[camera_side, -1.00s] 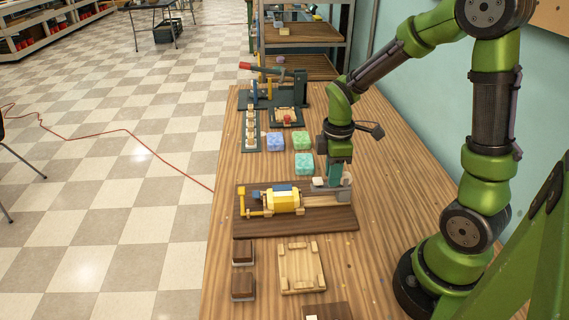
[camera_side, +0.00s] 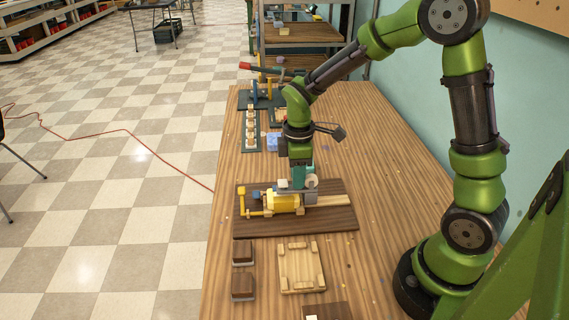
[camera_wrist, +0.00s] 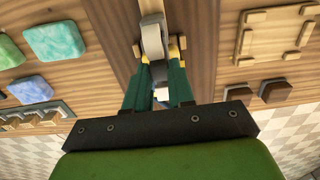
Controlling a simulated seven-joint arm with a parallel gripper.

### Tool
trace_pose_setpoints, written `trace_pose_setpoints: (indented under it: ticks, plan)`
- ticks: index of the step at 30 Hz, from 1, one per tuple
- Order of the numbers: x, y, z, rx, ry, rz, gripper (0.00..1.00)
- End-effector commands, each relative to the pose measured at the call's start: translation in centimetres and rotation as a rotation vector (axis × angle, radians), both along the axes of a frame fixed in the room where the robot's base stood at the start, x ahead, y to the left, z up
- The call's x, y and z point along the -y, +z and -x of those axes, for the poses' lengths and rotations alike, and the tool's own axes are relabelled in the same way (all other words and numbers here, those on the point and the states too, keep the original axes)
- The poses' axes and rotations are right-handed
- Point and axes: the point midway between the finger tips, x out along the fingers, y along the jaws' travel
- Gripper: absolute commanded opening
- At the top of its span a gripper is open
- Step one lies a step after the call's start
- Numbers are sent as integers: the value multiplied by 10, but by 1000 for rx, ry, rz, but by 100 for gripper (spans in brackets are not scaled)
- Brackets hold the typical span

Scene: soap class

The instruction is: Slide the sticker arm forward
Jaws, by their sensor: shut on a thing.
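The sticker arm (camera_side: 309,190) is a grey and white sliding part on a dark wooden board (camera_side: 335,217). In the wrist view my gripper (camera_wrist: 160,75) has both fingers around the grey sticker arm (camera_wrist: 153,38). The fingers hide part of the arm's grip. A pale track (camera_side: 328,200) lies bare on the right.
A pale wooden tray (camera_side: 288,288) and two dark brown blocks (camera_side: 243,285) lie in front of the board. Green and blue soaps (camera_wrist: 54,39) lie beyond it, partly hidden by my arm in the side view. A press (camera_side: 268,88) stands at the back.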

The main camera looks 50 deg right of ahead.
Motion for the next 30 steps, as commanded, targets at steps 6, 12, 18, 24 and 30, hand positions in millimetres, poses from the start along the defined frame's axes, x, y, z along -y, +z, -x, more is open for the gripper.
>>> trace_pose_setpoints:
  ticks: [6, 12, 18, 24, 30]
  plan:
    - [-4, 1, -4, 13, 6, -6, 49]
    - [-3, 1, -3, 11, 4, -5, 49]
    - [-3, 12, -4, 13, 3, -4, 49]
    - [-2, 53, -4, 18, 3, -3, 49]
    - [-3, 103, -4, 18, 4, -4, 49]
